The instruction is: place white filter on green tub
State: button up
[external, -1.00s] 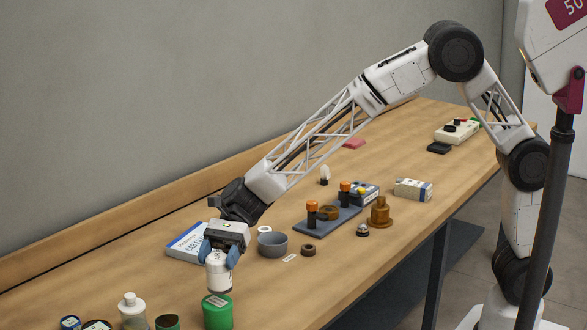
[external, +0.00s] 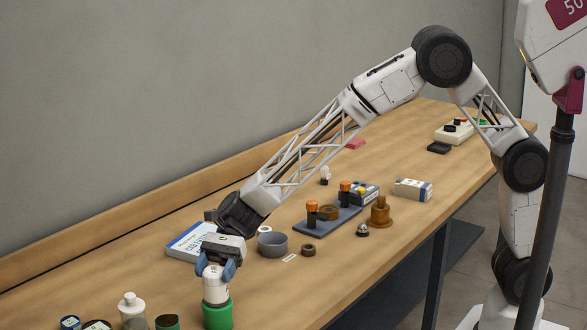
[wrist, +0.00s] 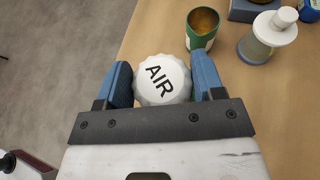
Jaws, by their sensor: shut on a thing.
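The white filter (external: 215,288) is upright between the blue fingers of my gripper (external: 214,270), which is shut on it. In the wrist view the filter's round ridged top (wrist: 162,80) reads "AIR" and sits between both fingertips (wrist: 163,84). The green tub (external: 217,315) stands on the bench directly below the filter. The filter's lower end meets the tub's top in the external view; whether it bears its full weight there I cannot tell. In the wrist view the filter and fingers hide nearly all of the tub.
An open green can (wrist: 202,30) and a white-capped bottle (wrist: 267,38) stand close beside my gripper. A grey bowl (external: 272,244), a blue-and-white box (external: 190,243) and a grey fixture (external: 328,219) are farther along the bench. The bench's front edge is near.

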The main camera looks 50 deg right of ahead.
jog(key=shift+f, duration=0.1)
dwell(0.3)
jog(key=o, duration=1.1)
jog(key=shift+v, duration=6.05)
